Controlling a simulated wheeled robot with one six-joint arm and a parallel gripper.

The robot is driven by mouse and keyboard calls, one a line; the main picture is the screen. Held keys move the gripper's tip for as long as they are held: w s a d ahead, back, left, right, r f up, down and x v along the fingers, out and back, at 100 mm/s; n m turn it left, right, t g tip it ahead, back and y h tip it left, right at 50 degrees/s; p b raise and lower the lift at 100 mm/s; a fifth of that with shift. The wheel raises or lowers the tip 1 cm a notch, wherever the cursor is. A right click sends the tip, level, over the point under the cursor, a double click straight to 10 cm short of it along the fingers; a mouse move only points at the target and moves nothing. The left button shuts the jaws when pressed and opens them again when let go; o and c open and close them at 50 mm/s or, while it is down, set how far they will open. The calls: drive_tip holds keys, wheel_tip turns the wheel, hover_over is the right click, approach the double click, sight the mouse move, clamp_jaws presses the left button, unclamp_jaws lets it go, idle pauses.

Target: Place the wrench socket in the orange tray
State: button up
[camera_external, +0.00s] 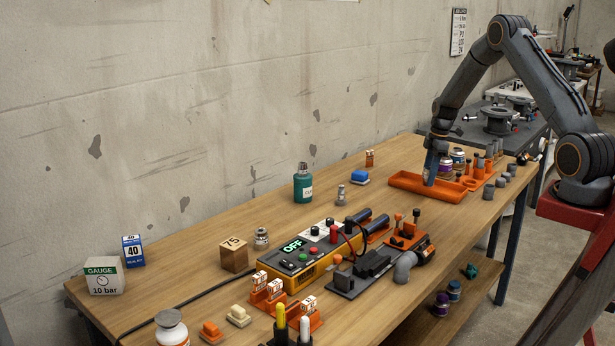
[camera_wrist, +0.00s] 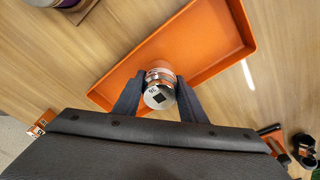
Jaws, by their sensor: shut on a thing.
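The wrench socket (camera_wrist: 158,91) is a short silver cylinder with a dark square hole in its end face. My gripper (camera_wrist: 160,88) is shut on it, one dark finger on each side. The orange tray (camera_wrist: 223,44) lies under and behind the socket in the wrist view; I cannot tell how high the socket is above its floor. In the external view, the orange tray (camera_external: 405,180) is at the back right of the wooden bench. My gripper (camera_external: 430,180) points straight down over the tray's middle there, and the socket is too small to make out.
Several jars (camera_external: 458,158) and an orange holder (camera_external: 470,184) stand close right of the tray. A power unit (camera_external: 302,260) with a cable fills the bench's middle. Bare wood lies left of the green bottle (camera_external: 303,186).

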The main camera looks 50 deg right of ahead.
drive_tip(key=shift+f, duration=0.85)
drive_tip(key=shift+f, duration=0.2)
drive_tip(key=o, duration=1.2)
drive_tip(key=shift+o, duration=0.2)
